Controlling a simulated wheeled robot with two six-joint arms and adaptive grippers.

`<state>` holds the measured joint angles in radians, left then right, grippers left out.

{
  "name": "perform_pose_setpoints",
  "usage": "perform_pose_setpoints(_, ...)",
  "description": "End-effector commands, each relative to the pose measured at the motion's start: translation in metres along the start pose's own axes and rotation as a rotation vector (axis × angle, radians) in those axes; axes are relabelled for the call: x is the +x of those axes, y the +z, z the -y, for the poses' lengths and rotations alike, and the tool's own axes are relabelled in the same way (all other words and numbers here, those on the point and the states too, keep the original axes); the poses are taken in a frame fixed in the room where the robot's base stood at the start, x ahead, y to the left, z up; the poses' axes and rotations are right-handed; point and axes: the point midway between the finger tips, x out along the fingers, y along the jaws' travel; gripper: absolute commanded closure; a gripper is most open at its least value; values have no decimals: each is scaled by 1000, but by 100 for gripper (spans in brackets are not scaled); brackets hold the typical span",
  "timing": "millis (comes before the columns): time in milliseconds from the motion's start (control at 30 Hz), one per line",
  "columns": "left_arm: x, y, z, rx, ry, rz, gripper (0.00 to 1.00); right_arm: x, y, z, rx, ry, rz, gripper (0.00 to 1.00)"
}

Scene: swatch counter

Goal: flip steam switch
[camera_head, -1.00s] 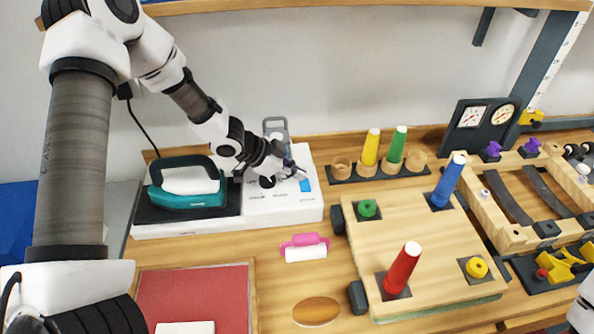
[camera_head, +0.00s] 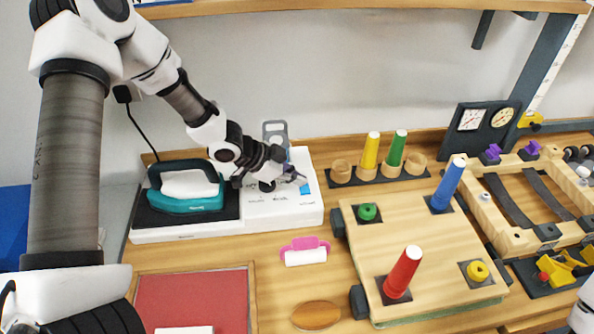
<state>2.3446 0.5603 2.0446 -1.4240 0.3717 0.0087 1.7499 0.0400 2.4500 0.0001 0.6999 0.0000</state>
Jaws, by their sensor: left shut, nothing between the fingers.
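A white station base (camera_head: 290,216) stands against the back wall at left. A teal iron (camera_head: 186,203) rests on its dark pad on the left half. The right half is a control panel with small unreadable labels, a black knob (camera_head: 267,186) and a blue patch (camera_head: 307,188). I cannot tell which control is the steam switch, and my arm covers part of the panel. My left gripper (camera_head: 300,178) is shut and empty, low over the panel between the knob and the blue patch. I cannot tell whether it touches anything. My right gripper is out of view.
A grey bracket (camera_head: 275,130) stands behind the panel. A pink-handled roller (camera_head: 304,251) and a brown oval (camera_head: 316,315) lie in front. Right of the station are cups with yellow and green cones (camera_head: 396,148) and a wooden board (camera_head: 385,240) with pegs.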

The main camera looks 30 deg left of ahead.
Motion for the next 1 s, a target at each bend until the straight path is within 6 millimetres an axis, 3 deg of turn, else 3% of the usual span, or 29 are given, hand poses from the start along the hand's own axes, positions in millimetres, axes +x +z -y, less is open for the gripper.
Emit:
perform_pose_setpoints(500, -62, -63, 12, 6, -1, -3, 100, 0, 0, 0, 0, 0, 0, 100)
perform_pose_setpoints(1000, -69, -68, 14, 2, -1, 0, 100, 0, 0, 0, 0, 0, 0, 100)
